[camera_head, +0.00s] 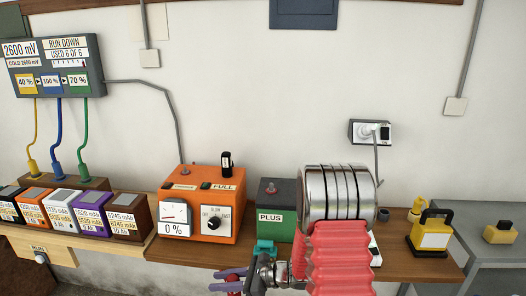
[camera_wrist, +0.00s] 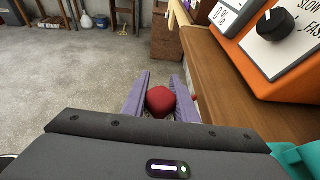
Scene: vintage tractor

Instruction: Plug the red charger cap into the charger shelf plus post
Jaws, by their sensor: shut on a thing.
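My gripper (camera_head: 222,280) shows purple fingers low in the head view, in front of the wooden shelf's edge. In the wrist view (camera_wrist: 161,84) the fingers are shut on the red charger cap (camera_wrist: 161,100), a rounded red piece between them. In the head view only a bit of red shows by the fingers. The cap is apart from this post, lower and to the left. My arm hides the box's right side.
The orange charger (camera_head: 228,180) with a dial and 0% meter stands close behind my gripper. Several coloured battery boxes (camera_head: 92,213) line the left. A yellow-black box (camera_head: 431,236) stands at the right. The wrist view shows open grey floor (camera_wrist: 60,75) beside the shelf.

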